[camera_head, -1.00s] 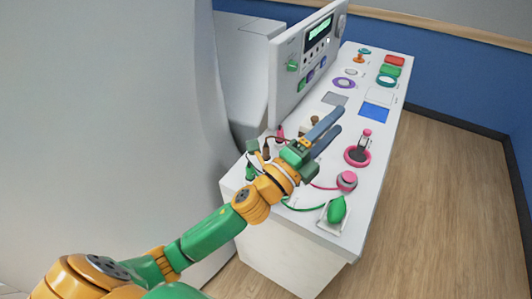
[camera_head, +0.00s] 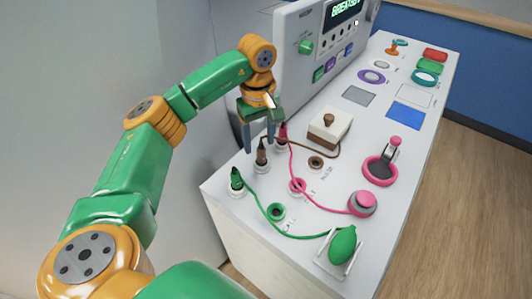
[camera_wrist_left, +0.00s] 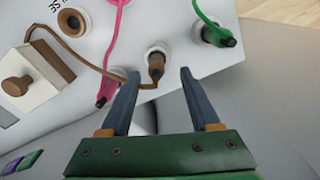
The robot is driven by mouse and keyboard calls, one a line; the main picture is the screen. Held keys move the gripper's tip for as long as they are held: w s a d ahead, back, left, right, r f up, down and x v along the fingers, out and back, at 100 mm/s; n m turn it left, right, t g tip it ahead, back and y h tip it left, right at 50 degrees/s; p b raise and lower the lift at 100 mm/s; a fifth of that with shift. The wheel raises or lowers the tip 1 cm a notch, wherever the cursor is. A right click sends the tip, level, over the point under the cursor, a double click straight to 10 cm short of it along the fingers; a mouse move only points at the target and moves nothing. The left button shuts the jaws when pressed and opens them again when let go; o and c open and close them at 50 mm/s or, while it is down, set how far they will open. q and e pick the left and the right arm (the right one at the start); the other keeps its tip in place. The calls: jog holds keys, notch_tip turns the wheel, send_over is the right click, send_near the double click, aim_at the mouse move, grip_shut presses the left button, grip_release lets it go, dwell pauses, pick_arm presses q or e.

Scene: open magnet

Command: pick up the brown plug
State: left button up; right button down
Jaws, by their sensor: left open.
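The brown plug (camera_head: 261,154) stands upright in a white holder near the left edge of the white console. Its brown cord runs to a beige box with a brown knob (camera_head: 328,125). My left gripper (camera_head: 259,144) is open and points down over the plug. In the left wrist view the brown plug (camera_wrist_left: 156,66) shows just beyond and between the two open fingertips (camera_wrist_left: 160,74), with no contact visible. The pink plug (camera_head: 282,133) and the green plug (camera_head: 236,180) stand on either side of it. My right gripper is not in view.
A brown-ringed socket (camera_head: 316,163), a pink socket (camera_head: 297,186) and a green socket (camera_head: 276,212) lie right of the plugs. Pink and green cords cross the top. An upright panel (camera_head: 308,45) stands behind. A green bulb (camera_head: 343,243) sits at the front.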

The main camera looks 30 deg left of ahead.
aim_at(261, 150)
pick_arm(q)
notch_tip(261, 150, down, 4)
jog(key=shift+w+f+p, duration=0.1)
jog(key=shift+w+p, duration=0.05)
jog(key=shift+p, duration=0.35)
jog(key=shift+w+f, duration=0.2)
jog(key=shift+w, duration=0.05)
jog(key=shift+s+r, duration=0.1)
jog(key=shift+s, duration=0.1)
jog(key=c, duration=0.6)
grip_shut()
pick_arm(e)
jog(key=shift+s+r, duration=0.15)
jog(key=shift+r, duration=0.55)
